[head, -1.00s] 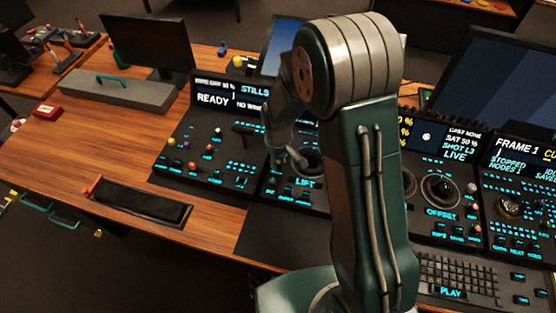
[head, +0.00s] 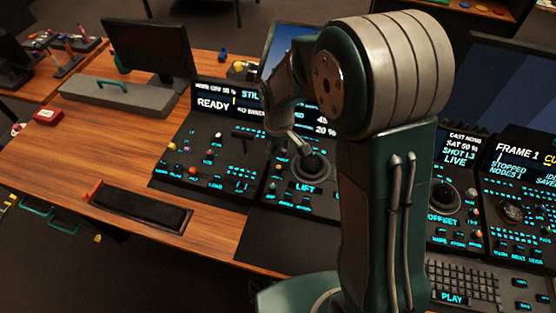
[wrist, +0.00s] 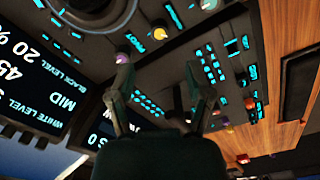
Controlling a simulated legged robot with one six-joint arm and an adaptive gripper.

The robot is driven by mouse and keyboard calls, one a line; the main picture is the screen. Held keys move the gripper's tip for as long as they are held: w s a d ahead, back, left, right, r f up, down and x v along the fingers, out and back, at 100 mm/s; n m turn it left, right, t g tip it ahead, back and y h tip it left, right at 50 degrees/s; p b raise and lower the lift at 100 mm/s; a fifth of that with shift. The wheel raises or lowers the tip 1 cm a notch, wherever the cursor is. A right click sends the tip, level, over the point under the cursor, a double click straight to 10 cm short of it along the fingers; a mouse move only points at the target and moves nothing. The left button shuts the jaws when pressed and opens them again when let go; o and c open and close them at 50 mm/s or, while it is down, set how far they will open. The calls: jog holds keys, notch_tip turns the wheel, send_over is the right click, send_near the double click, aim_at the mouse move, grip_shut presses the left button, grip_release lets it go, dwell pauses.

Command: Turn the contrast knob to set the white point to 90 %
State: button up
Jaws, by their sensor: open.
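My gripper (wrist: 157,66) is open in the wrist view, with its two fingers apart over the dark panel and nothing held between them. A small knob with a pale purple top (wrist: 121,57) shows at the left fingertip; I cannot tell whether they touch. A yellow knob (wrist: 160,28) stands above the gap. I cannot read which one is the contrast knob. The level display (wrist: 35,75) shows WHITE LEVEL, MID, 45 and BLACK LEVEL 20 %; the white value is not clear. In the head view my gripper (head: 296,148) is by the LIFT trackball (head: 312,165), partly hidden.
The READY panel (head: 196,165) is left of the LIFT panel, the OFFSET trackball (head: 443,197) is right of my arm. A black pad (head: 130,205) and a grey case (head: 118,95) lie on the wooden desk. Small coloured knobs stand near the gripper.

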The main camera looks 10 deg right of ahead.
notch_tip(320, 180, up, 4)
dwell(0.6)
jog(key=s+d+r+m+t, duration=0.1)
jog(key=s+d+r+m, duration=0.1)
jog(key=s+d+r, duration=0.3)
jog(key=s+d+r+m+t, duration=0.15)
jog(key=s+r, duration=0.25)
jog(key=r, duration=0.4)
jog(key=s+d+r+m+t, duration=0.1)
jog(key=s+r+m, duration=0.1)
jog(key=s, duration=0.3)
jog(key=s+d+r+m+t, duration=0.1)
jog(key=s+r+m+t, duration=0.1)
jog(key=s, duration=0.4)
jog(key=shift+s+d+r, duration=0.2)
jog(key=shift+d, duration=0.15)
dwell(0.4)
